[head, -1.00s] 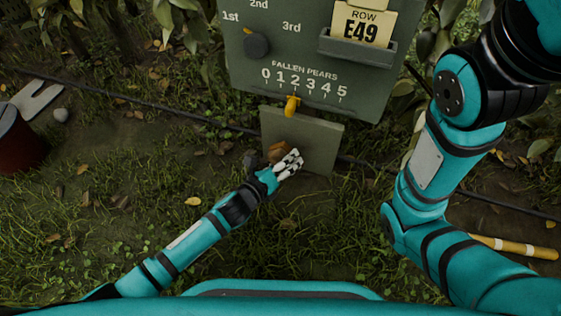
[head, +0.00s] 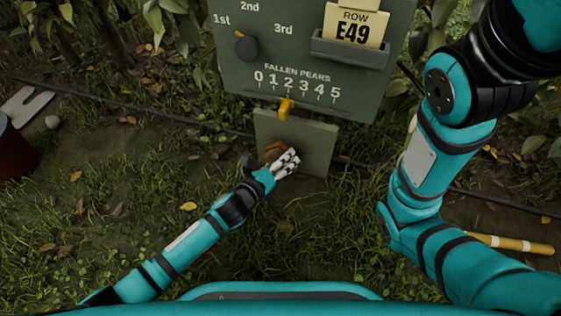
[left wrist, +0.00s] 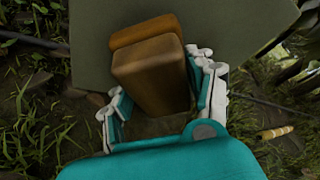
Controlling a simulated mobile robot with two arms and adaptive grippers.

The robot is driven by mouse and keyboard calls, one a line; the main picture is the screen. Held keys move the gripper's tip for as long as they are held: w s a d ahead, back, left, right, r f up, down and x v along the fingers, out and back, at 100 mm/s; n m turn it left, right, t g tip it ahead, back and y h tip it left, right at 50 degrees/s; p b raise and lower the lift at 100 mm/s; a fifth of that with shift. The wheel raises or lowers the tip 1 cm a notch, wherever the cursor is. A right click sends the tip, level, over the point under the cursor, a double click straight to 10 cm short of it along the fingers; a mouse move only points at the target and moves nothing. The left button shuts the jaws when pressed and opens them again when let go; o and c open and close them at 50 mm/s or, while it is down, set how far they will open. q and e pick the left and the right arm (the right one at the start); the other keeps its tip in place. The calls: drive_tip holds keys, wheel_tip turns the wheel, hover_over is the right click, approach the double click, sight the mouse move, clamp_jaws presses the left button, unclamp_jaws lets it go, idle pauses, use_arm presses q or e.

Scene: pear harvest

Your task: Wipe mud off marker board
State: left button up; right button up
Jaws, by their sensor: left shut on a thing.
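My left gripper (head: 287,162) is shut on a brown block (head: 273,150) in front of the small grey-green board (head: 312,140), low and near its left part. In the left wrist view the block (left wrist: 152,75) sits between the fingers (left wrist: 160,100), with the board (left wrist: 225,30) behind it. A second brown strip (left wrist: 145,30) shows just beyond the block; I cannot tell if it is part of it. I cannot tell whether the block touches the board. No mud patch shows clearly on the visible board face; the block and fingers hide part of it.
A large green sign (head: 240,75) with a dark knob (head: 246,47), a yellow slider (head: 285,108) and an E49 row card (head: 354,28) stands above the small board. A dark hose (head: 140,112) crosses the ground. A yellow-banded stick (head: 512,244) lies at right.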

use_arm(q)
drive_tip(key=shift+w+d, duration=0.25)
drive_tip(key=shift+w, duration=0.45)
